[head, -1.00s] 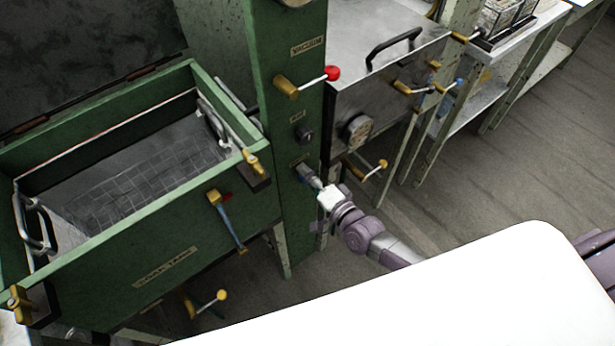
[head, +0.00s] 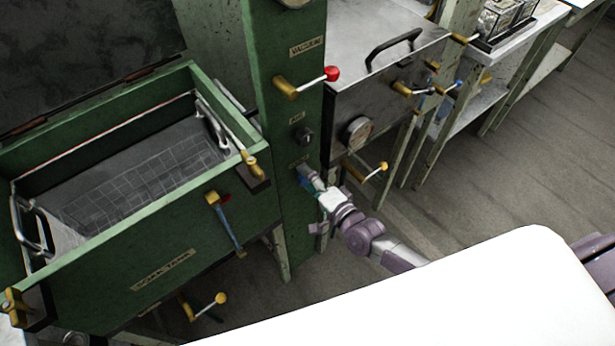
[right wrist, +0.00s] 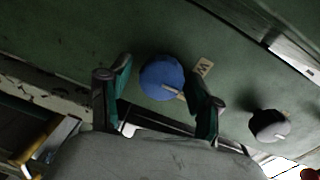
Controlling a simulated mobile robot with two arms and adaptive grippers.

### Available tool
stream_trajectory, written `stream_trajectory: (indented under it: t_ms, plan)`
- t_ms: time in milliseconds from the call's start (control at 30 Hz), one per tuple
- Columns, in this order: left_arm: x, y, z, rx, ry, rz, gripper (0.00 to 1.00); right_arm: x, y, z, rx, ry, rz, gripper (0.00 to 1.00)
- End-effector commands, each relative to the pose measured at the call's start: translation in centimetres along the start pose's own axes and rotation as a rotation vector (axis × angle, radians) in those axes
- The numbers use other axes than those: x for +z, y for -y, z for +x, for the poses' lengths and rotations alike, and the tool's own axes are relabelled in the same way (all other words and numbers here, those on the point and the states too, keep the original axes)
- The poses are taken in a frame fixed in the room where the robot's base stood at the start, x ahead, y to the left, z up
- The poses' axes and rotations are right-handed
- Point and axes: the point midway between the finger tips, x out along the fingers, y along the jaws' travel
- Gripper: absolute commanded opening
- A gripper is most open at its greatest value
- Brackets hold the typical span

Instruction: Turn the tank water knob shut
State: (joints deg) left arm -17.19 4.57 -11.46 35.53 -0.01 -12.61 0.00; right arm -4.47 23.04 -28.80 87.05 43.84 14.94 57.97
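In the right wrist view a round blue knob (right wrist: 160,77) with a pale pointer line sits on the green panel. A small tag (right wrist: 203,68) beside it shows a letter like W. My right gripper (right wrist: 163,92) is open, its teal-padded fingers on either side of the knob. A gap shows at the left finger; the right finger is close to the pointer's end, and I cannot tell whether it touches. In the head view my right gripper (head: 309,180) is at the low part of the green post (head: 286,208) and hides the knob. My left gripper is not in view.
A dark knob (head: 304,135) and a red-tipped vacuum lever (head: 331,74) are above on the post. The green soak tank (head: 215,245) stands left, with a blue lever (head: 232,238). A steel box (head: 375,95) and a yellow-tipped lever (head: 383,166) are right of the post.

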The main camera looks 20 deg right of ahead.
Motion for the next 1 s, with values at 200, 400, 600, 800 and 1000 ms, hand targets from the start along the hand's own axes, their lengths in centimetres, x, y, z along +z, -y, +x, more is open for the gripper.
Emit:
stream_trajectory:
  t_ms: [200,400,600,800,1000]
  plan:
    - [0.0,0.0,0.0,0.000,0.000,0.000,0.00,0.0,0.1,0.0,-0.002,0.000,-0.001,0.68]
    - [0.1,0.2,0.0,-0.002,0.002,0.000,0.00,0.0,0.0,-0.9,0.000,0.000,-0.002,0.68]
    - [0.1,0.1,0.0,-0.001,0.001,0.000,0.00,0.0,-0.1,-4.8,0.002,0.001,-0.002,0.68]
    - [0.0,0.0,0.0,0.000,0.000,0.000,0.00,0.0,-0.1,-8.9,0.003,0.001,-0.002,0.68]
    - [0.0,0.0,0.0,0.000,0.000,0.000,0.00,0.0,0.0,-11.4,0.001,0.000,-0.001,0.68]
